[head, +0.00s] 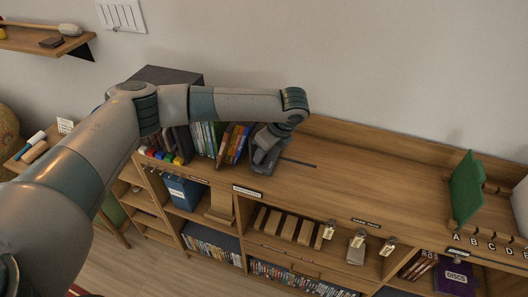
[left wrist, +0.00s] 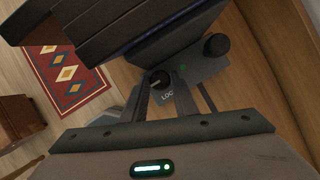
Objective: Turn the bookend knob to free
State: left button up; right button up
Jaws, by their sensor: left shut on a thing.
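The grey bookend (left wrist: 197,72) stands on the wooden shelf top, at the right end of a row of cases. Its dark knob (left wrist: 160,79) has a pale pointer line. A label partly reading "LOC" sits beside it, and a small green mark is near it. A second round black knob (left wrist: 216,45) is on the bookend's far side. My left gripper (head: 264,155) reaches down to the bookend in the head view. In the left wrist view its fingers (left wrist: 174,95) are shut on the dark knob; the exact contact is partly hidden. My right gripper is not in view.
Cases (head: 235,142) stand left of the bookend, against a dark box (head: 165,75). A dark slot (head: 299,163) runs right along the shelf top (head: 370,180), which is clear to a green panel (head: 466,188). Tagged items hang at the front edge.

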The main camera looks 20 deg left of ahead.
pick_arm(q)
jog(key=o, duration=1)
jog(key=shift+r, duration=0.1)
jog(key=shift+s+d+r+b, duration=0.1)
jog(key=shift+d+r+b, duration=0.2)
jog(key=shift+r, duration=0.2)
jog(key=shift+b+v, duration=2.25)
jog(key=shift+v, duration=5.85)
jog(key=shift+s, duration=0.1)
jog(key=shift+f, duration=0.1)
